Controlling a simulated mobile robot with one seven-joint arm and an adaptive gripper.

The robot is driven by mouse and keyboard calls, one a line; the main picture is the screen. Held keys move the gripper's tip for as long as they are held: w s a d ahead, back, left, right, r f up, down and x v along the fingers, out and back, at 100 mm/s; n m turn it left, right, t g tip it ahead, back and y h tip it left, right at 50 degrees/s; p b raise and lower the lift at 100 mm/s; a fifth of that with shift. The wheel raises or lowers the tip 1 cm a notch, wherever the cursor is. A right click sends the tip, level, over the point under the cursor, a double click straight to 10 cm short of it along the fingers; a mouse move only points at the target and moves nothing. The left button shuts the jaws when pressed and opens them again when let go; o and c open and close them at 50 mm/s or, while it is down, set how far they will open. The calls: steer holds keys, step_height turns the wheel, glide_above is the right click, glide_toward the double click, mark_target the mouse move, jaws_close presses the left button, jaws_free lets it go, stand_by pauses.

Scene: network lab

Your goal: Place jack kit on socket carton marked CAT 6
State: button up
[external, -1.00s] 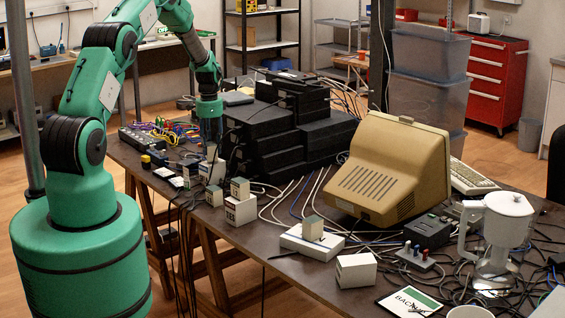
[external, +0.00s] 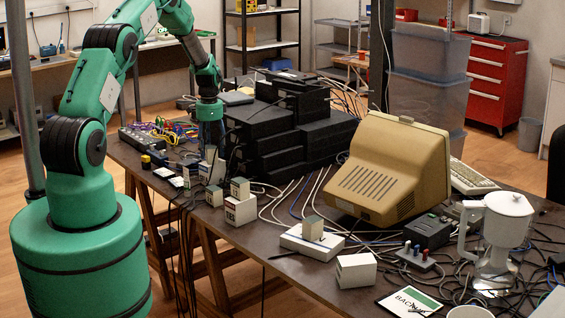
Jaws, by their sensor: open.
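My gripper (external: 211,143) points down at the far left part of the table, just above a small pale box (external: 214,170). It is open, and I cannot tell whether its fingers are around that box. Similar small cartons stand nearby: a low one (external: 212,197), and a greenish-topped box (external: 240,188) stacked on a larger white carton (external: 240,211). A separate white carton (external: 356,271) stands at the front. Labels are too small to read, so I cannot tell which are the jack kit and the CAT 6 carton.
Stacked black network units (external: 290,128) stand right beside my gripper. A beige monitor (external: 388,170), a white jug-shaped appliance (external: 506,232) and a sign card (external: 408,302) are to the right. Loose cables cross the dark table (external: 262,238). Little bare room remains along the front edge.

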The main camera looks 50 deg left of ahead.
mark_target(211, 146)
step_height(211, 146, up, 12)
steer(key=shift+r+p, duration=0.15)
steer(key=shift+p, duration=0.3)
stand_by(0.9)
steer(key=shift+r, duration=0.1)
